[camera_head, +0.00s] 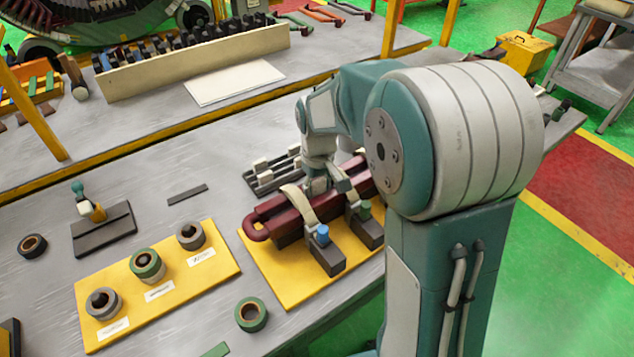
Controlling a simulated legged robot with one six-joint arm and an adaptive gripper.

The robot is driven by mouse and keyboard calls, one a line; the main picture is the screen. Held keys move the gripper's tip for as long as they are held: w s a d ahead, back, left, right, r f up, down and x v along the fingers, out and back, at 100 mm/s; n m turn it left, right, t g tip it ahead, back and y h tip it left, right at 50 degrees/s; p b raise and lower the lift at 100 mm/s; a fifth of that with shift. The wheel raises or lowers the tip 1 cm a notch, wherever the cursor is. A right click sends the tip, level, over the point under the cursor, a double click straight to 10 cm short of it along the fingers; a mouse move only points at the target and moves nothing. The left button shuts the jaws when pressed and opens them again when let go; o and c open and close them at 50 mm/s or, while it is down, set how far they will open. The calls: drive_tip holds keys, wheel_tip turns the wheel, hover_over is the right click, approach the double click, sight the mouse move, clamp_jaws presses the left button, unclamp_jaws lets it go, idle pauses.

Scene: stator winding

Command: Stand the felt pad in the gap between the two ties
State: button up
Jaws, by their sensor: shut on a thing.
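A dark red coil bar (290,220) lies on a yellow board (283,290). A pale, curved tie (302,206) passes over it on the left, by a dark block with a blue knob. A second pale tie (348,192) shows to the right, by a block with a green knob, partly behind my arm. My gripper (318,190) points down over the coil, in the area between the two ties. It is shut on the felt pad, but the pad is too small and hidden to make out. I cannot tell whether the pad touches the coil.
A dark rack with pale blocks (267,178) stands just behind the coil. A yellow board with tape rolls (205,277) lies to the left, and a loose green roll (251,314) in front. My arm hides the right side of the bench.

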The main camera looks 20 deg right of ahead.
sight(317, 181)
drive_tip(key=shift+f, duration=0.2)
drive_tip(key=o, duration=0.9)
drive_tip(key=shift+c, duration=0.2)
wheel_tip(317, 181, up, 12)
drive_tip(key=shift+w+f, duration=0.1)
